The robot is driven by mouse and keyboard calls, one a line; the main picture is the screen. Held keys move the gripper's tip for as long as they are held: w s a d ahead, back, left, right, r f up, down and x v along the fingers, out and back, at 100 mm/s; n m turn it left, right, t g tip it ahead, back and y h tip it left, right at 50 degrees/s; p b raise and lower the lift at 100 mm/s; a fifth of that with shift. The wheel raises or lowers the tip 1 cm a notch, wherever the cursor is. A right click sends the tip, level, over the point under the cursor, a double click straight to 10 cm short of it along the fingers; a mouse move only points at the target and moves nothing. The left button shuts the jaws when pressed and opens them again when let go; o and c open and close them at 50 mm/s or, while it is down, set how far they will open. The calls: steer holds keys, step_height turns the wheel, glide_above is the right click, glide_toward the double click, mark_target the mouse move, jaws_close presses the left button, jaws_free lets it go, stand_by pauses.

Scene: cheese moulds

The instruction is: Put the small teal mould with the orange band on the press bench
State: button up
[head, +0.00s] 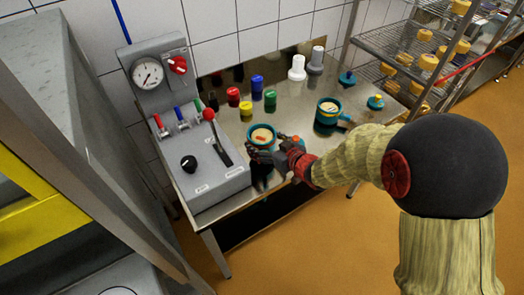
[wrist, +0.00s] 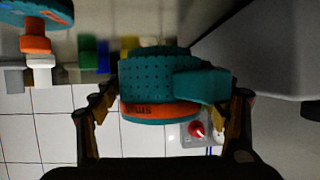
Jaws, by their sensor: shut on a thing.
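The small teal mould (head: 262,133) with an orange band shows at the front of the steel bench in the head view, with pale content in its open top. In the wrist view the same mould (wrist: 155,75) fills the middle, upside down in the picture, with dark lettering on its orange band and a teal block on its right side. My gripper (head: 276,150) is shut on it, one finger on either side in the wrist view (wrist: 168,108). The mould is over the bench (head: 300,75); I cannot tell whether its base touches the top.
A grey control box (head: 215,175) with gauge and levers stands left of the mould. Another teal mould (head: 328,118) stands to the right. Red, yellow, blue and green pots (head: 257,84), white and grey pieces (head: 297,68) and teal knobbed pieces (head: 375,103) stand behind or right. A cheese rack (head: 405,50) is beyond.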

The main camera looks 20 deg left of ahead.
steer(key=shift+w+a+f, duration=0.4)
steer(key=shift+a+f, duration=0.05)
steer(key=shift+f, duration=0.2)
step_height(320, 180, down, 3)
steer(key=shift+w+a+f+b, duration=0.1)
steer(key=shift+f+b, duration=0.1)
steer(key=shift+b, duration=1)
steer(key=shift+r, duration=0.1)
steer(key=o, duration=1)
steer(key=shift+f, duration=0.25)
steer(key=o, duration=0.3)
steer(key=shift+o, duration=0.8)
steer(key=shift+r, duration=0.15)
